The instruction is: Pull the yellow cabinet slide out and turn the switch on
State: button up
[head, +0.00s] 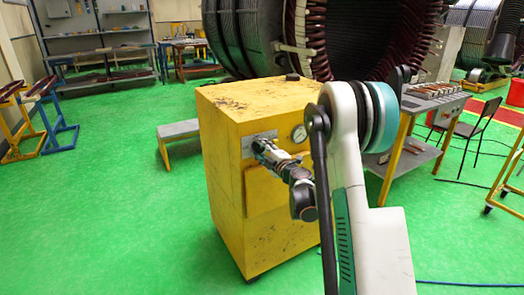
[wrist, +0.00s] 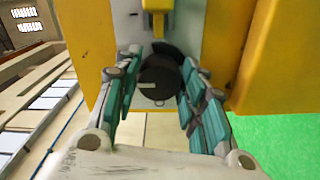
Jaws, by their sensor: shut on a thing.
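The yellow cabinet (head: 222,165) stands on the green floor, its front facing my arm. My gripper (head: 262,146) is at a grey plate (head: 248,143) high on the cabinet front and hides most of it. In the wrist view, a round black switch knob (wrist: 158,88) with a light mark sits between the two fingers of my gripper (wrist: 160,100), which are shut on it. A yellow piece (wrist: 157,18) sits on the plate beyond the knob. I cannot tell whether this piece is the slide, or how far any slide is out.
A round gauge (head: 299,134) is right of the plate, and a raised yellow panel (head: 262,188) is below it. A small dark object (head: 292,77) lies on the cabinet top. A grey bench (head: 180,130) stands at left.

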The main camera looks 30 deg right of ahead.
jog(key=o, duration=1.1)
jog(key=shift+c, duration=0.2)
jog(key=shift+s, duration=0.1)
jog(key=s, duration=1.2)
jog(key=shift+d, duration=0.2)
jog(key=shift+w, duration=0.1)
